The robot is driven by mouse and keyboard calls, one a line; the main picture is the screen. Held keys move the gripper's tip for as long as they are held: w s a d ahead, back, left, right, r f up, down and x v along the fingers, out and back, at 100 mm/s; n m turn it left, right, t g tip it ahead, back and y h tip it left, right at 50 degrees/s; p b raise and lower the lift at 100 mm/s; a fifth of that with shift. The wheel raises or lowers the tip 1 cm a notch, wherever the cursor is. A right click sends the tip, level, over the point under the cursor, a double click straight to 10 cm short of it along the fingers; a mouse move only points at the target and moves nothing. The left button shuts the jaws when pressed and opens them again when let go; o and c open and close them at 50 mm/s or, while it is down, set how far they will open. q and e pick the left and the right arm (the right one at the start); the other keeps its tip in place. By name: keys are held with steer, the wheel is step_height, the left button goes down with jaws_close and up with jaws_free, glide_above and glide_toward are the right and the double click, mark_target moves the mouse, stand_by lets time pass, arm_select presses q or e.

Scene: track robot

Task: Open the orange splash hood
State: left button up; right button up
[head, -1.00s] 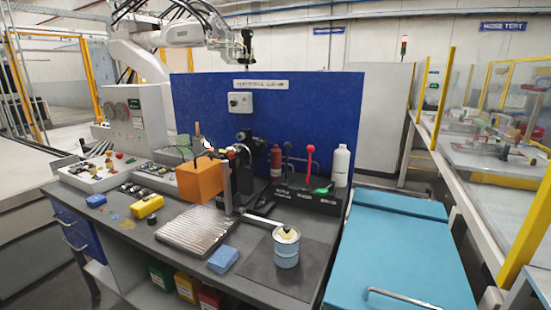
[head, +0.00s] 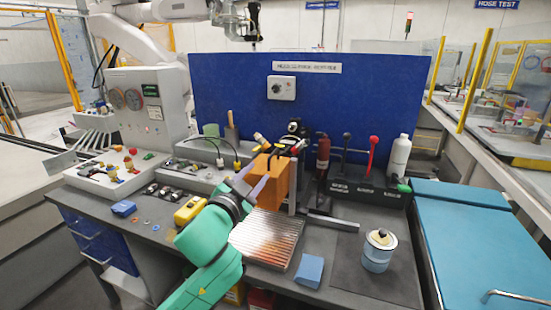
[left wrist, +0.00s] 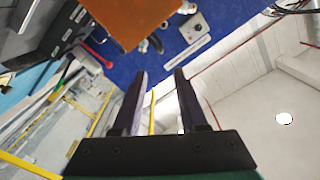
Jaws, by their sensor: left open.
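In the left wrist view the hood (left wrist: 130,18) fills the top middle, beyond the fingertips. My left gripper (head: 252,181) is just left of the hood in the head view, with its fingers partly in front of the hood's left side. In the left wrist view its two dark fingers (left wrist: 158,92) are spread with nothing between them. Whether a finger touches the hood I cannot tell. My right gripper is in neither view.
A blue panel (head: 350,95) stands behind the hood. A blue sponge (head: 309,271) and a tin (head: 378,251) are on the right of the bench. A yellow block (head: 190,211) lies left of my arm.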

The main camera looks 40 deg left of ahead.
mark_target(274, 152)
arm_select(q)
steer(key=p+x, duration=0.1)
steer(key=x, duration=0.3)
steer(key=p+x, duration=0.1)
steer(key=x, duration=0.8)
steer(key=shift+a+p, duration=0.3)
steer(key=shift+p, duration=0.1)
steer(key=shift+w+a+f, duration=0.15)
steer(key=shift+w+a, duration=0.1)
steer(key=shift+w, duration=0.25)
steer(key=shift+d, duration=0.1)
jaws_close()
steer(key=shift+r, duration=0.2)
